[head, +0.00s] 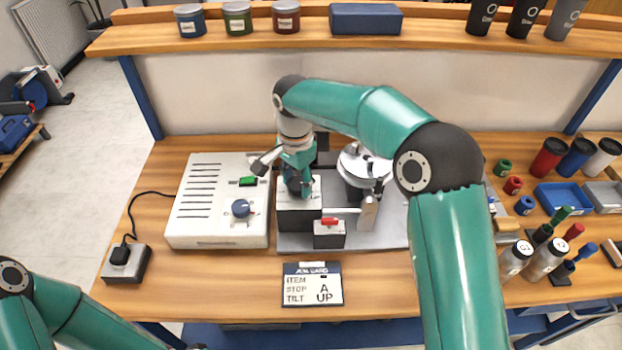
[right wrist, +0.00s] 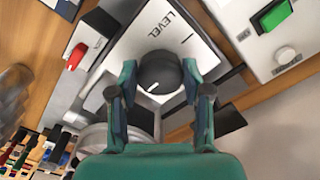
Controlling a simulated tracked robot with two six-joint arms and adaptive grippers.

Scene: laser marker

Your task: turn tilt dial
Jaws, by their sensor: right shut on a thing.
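The tilt dial (right wrist: 161,72) is a dark round knob on a white-topped box. The box (head: 299,218) shows in the head view. My right gripper (right wrist: 160,80) is shut on the dial, one finger on each side. It also shows from above in the head view (head: 298,188), where it hides the dial. My left gripper is out of view.
A white control unit (head: 215,225) with a green switch and blue knob stands left. A small box with a red lever (head: 329,222) is close in front. A round metal fixture (head: 365,165) stands right of the gripper. A job card (head: 312,284) reads TILT UP.

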